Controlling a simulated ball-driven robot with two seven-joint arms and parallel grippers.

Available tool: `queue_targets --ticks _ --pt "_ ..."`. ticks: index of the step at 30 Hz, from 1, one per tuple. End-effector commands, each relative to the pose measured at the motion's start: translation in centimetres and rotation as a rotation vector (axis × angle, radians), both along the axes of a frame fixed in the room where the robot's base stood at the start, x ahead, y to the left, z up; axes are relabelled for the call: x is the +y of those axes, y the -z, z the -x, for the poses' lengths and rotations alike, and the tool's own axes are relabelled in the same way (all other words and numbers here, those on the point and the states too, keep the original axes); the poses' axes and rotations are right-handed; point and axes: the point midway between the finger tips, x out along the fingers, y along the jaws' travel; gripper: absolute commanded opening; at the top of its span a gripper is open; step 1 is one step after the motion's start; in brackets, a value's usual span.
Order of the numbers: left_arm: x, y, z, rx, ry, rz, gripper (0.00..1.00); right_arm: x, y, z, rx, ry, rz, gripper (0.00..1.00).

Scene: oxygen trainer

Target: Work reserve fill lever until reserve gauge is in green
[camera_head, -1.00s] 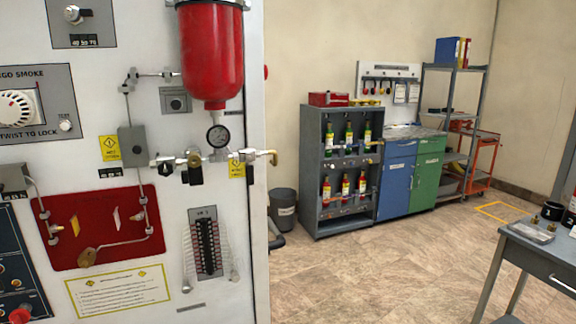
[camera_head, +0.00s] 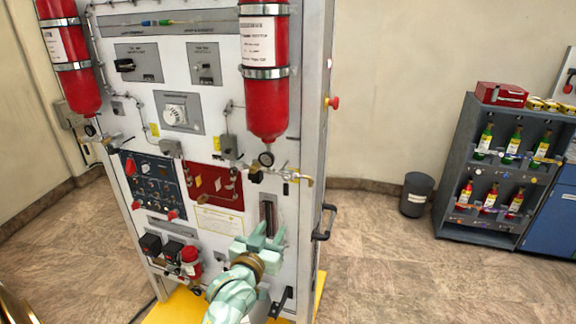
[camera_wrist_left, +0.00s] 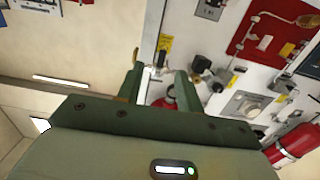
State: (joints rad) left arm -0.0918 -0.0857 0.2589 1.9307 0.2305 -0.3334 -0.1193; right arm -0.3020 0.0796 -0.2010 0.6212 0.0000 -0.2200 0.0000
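The trainer panel (camera_head: 290,150) stands left of centre in the head view. A small round gauge (camera_head: 266,159) sits under the right red cylinder (camera_head: 267,100); its needle and any green zone are too small to read. A black lever-like handle (camera_head: 281,301) is low on the panel's right side; I cannot tell whether it is the reserve fill lever. My left gripper (camera_head: 260,236) is open in front of the lower right panel, left of and above that handle. In the left wrist view its fingers (camera_wrist_left: 158,82) are apart with nothing gripped. My right gripper is not in view.
A brass-ended pipe (camera_head: 303,179) sticks out right of the gauge. A black grab handle (camera_head: 325,222) juts from the panel's right edge. A bin (camera_head: 416,194) and a bottle rack (camera_head: 500,170) stand to the right. The floor between is clear.

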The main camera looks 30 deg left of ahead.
Motion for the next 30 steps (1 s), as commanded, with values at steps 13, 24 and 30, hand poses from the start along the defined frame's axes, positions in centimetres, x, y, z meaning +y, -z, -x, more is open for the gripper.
queue_targets --ticks 13,24,30 --pt "2.1 -2.8 -6.3 -0.044 -0.014 -0.005 0.36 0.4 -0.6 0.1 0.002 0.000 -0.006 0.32" --pt "4.0 -2.6 -14.1 -0.042 -0.014 -0.005 0.36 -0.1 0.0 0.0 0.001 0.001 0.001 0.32" --pt "4.4 -2.7 -15.5 -0.042 -0.014 -0.006 0.36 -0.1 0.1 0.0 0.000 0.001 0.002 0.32"
